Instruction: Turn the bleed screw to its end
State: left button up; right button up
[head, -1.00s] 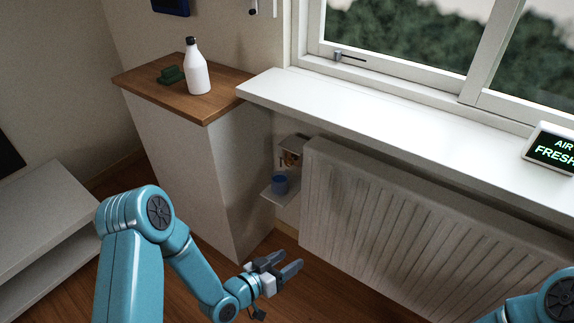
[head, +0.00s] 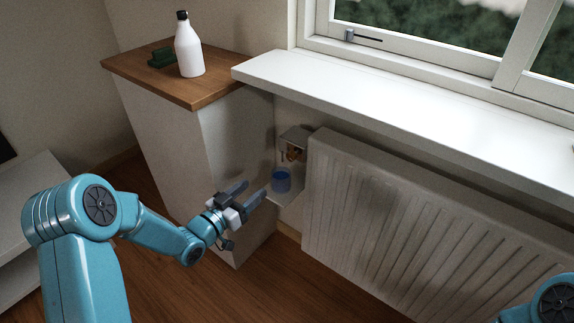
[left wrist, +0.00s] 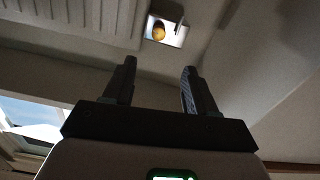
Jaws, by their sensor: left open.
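The bleed screw appears to be the small brass-coloured part (head: 292,154) under a small grey ledge, in the gap between the cabinet and the radiator's left end. It is too small to tell its turn angle. In the left wrist view a rounded brass-yellow part (left wrist: 159,31) shows in a bright patch beyond the fingertips. My left gripper (head: 255,189) is open and empty, left of and below the brass part and apart from it. Its two dark fingers also show in the left wrist view (left wrist: 159,67). My right gripper is out of view.
A blue cup (head: 281,181) stands on a small white shelf (head: 290,198) below the brass part, close to my left fingertips. The white radiator (head: 400,220) is to the right, under the sill (head: 400,100). A cabinet top (head: 135,68) holds a white bottle (head: 189,50).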

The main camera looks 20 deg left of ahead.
aim_at(289, 158)
pick_arm(q)
jog(key=b+x, duration=0.2)
jog(key=x, duration=1.3)
jog(key=shift+w+d, duration=0.2)
jog(key=shift+d, duration=0.05)
grip_shut()
jog(key=c, duration=1.1)
grip_release()
jog(key=b, duration=0.1)
jog(key=m+b, duration=0.1)
jog(key=b, duration=0.1)
jog(key=shift+f+m, duration=0.25)
jog(key=shift+m, duration=0.05)
jog(key=shift+o, duration=0.2)
jog(key=shift+r+b, duration=0.15)
jog(key=shift+b, duration=0.25)
jog(key=shift+r+m, duration=0.15)
jog(key=shift+m, duration=0.15)
jog(key=o, duration=1.1)
jog(key=shift+c, duration=0.2)
